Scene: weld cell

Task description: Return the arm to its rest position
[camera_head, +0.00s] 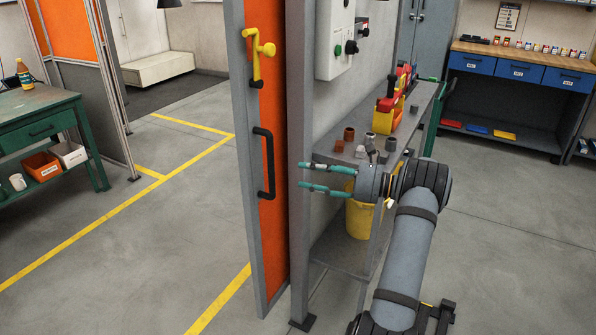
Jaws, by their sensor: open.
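My gripper (306,176) is in the middle of the view at the end of my grey arm (408,250). Its two teal-padded fingers point left and stand apart, with nothing between them. The fingertips are close to the grey post at the edge of the orange door (273,190); I cannot tell whether they touch it. My arm rises from the bottom right and bends at the wrist in front of the grey shelf.
The door has a black handle (266,163) and a yellow latch (257,55). A grey shelf (427,104) bears small brown blocks and a yellow-red tool holder (388,113). A yellow bucket (358,218) is below. A green bench (45,108) stands left. Floor at right is clear.

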